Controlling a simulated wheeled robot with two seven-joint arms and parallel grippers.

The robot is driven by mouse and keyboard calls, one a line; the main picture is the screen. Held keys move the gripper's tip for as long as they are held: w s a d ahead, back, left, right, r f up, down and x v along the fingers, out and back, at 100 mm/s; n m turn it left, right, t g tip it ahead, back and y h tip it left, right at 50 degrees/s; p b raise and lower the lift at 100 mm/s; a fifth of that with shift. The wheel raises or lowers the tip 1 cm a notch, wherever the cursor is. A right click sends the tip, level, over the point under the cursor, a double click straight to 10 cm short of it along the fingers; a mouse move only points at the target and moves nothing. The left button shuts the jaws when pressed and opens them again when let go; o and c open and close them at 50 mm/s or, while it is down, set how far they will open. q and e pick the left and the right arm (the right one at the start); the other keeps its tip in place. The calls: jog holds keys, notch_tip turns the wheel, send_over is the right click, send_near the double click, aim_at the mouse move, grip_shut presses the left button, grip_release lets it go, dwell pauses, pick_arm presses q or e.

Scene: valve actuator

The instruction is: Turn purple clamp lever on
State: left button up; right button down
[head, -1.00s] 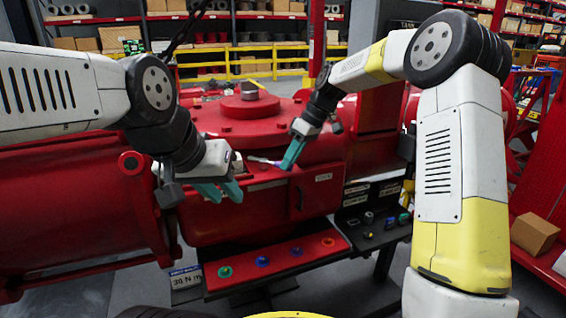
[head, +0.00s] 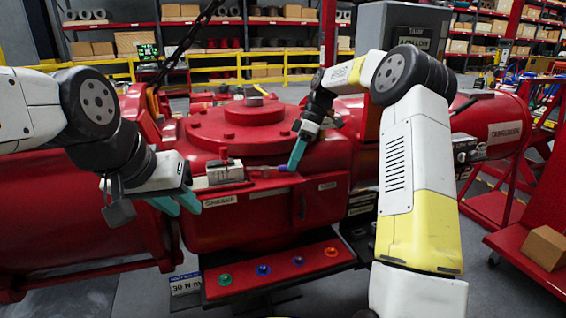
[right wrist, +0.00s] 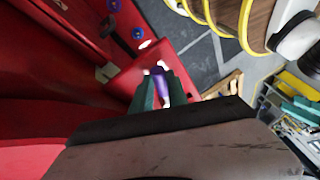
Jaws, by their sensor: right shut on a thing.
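The purple clamp lever (head: 283,168) sticks out to the right from a pale metal clamp (head: 224,172) on the front top edge of the red actuator. My right gripper (head: 297,153) is at the lever's free end, teal fingers pointing down. In the right wrist view the purple grip (right wrist: 161,84) sits between the teal fingers (right wrist: 159,92), which are shut on it. The fingers hide part of the grip. My left gripper (head: 176,203) is left of the clamp, in front of the red body, with its teal fingers apart and empty.
A red panel (head: 310,270) with green, blue and orange knobs juts out below. The round red cover (head: 253,115) rises behind the clamp. A dark strip with labels (head: 360,203) lies to the right. A yellow railing (head: 285,65) and shelves stand behind.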

dwell(0.3)
jog(key=c, duration=1.3)
grip_release()
jog(key=v, duration=0.8)
jog(key=shift+f, duration=0.1)
